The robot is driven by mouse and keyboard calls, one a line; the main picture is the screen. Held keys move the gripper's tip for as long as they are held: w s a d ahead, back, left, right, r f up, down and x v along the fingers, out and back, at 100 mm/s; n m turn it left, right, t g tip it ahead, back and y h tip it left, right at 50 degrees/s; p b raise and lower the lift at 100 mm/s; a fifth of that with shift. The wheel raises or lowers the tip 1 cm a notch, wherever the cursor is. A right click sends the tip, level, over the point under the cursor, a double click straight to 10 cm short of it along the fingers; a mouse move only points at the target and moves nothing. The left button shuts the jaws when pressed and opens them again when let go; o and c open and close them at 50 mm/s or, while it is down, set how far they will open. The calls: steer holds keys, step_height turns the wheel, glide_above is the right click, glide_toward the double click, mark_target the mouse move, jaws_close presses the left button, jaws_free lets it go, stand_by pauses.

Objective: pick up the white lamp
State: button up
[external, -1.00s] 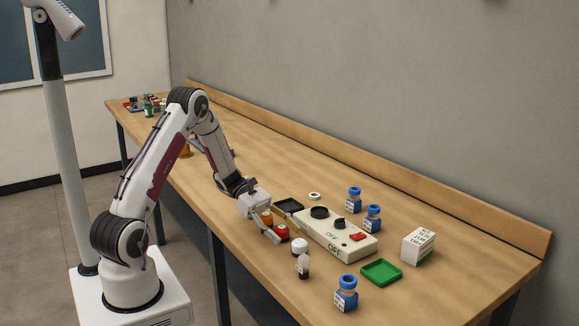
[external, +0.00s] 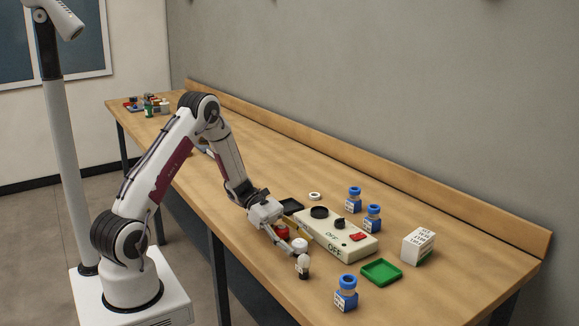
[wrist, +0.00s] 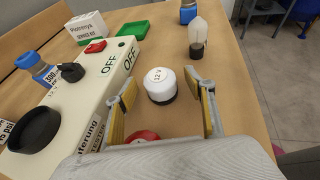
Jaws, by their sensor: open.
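The white lamp (external: 300,244) is a short round white cap on a dark base, standing upright on the bench in front of the beige control box. In the wrist view the white lamp (wrist: 160,84) has "12 V" printed on top. My gripper (external: 290,247) is low over the bench, right beside the lamp. In the wrist view my gripper (wrist: 165,93) is open, with one yellow-padded finger on each side of the lamp. The lamp appears between or just ahead of the fingertips, with gaps on both sides. I cannot tell whether its base is between the pads.
A red lamp (wrist: 142,136) sits close under my gripper. A clear bulb (wrist: 197,38) stands just beyond the right finger. The control box (external: 338,232) lies close on the left in the wrist view. A green tray (external: 381,272) and blue-capped bottle (external: 346,293) are farther off.

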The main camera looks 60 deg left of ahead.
stand_by(0.4)
steer(key=c, duration=1.2)
steer(key=shift+r, duration=0.15)
steer(key=shift+c, duration=0.2)
steer(key=shift+r, duration=4.85)
